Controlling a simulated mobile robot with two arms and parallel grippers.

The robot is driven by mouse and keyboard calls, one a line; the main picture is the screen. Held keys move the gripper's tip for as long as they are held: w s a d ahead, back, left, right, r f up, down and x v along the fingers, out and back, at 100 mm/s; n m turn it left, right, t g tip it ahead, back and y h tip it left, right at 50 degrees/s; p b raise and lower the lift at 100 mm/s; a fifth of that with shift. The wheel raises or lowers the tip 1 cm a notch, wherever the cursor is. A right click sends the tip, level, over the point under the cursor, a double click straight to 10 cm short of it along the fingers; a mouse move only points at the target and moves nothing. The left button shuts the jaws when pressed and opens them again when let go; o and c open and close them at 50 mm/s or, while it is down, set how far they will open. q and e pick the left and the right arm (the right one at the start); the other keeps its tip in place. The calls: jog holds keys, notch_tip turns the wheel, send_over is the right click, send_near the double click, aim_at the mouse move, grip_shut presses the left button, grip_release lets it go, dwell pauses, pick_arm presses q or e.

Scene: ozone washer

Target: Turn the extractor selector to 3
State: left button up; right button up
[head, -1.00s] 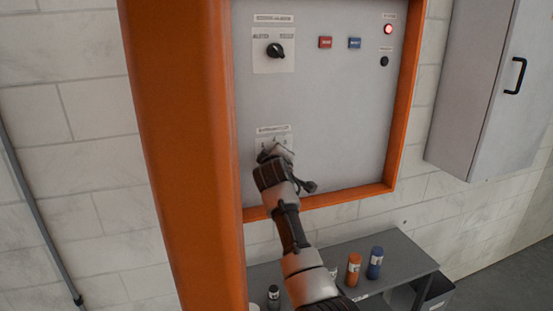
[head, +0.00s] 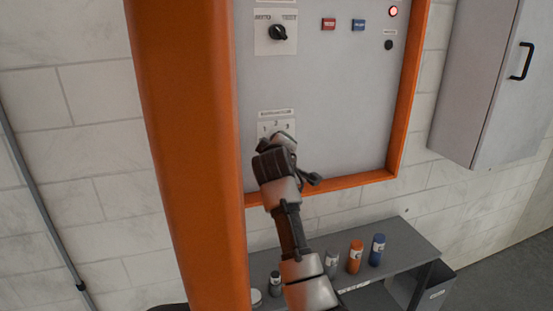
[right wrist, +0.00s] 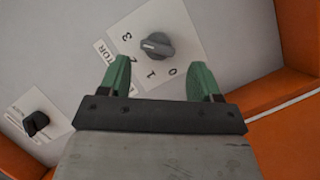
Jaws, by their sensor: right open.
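The extractor selector (right wrist: 155,46) is a grey knob on a white plate marked 0 to 3, in the right wrist view. Its pale mark faces picture-left, towards the 2 and 3 side; I cannot tell which number exactly. My right gripper (right wrist: 160,78) is open, its green fingers on either side below the knob in the picture, with nothing between them. I cannot tell whether they touch it. In the head view my right gripper (head: 275,145) covers the knob, and only the top of the plate (head: 276,124) with its numbers shows. My left gripper is not in view.
A black selector (head: 279,33) sits higher on the panel, near red (head: 328,24) and blue (head: 359,25) buttons and a lit red lamp (head: 393,11). The orange frame (head: 190,160) borders the panel. A grey bench (head: 405,240) with bottles stands below.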

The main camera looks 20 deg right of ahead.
jog(key=shift+b+v, duration=0.8)
jog(key=shift+v, duration=2.15)
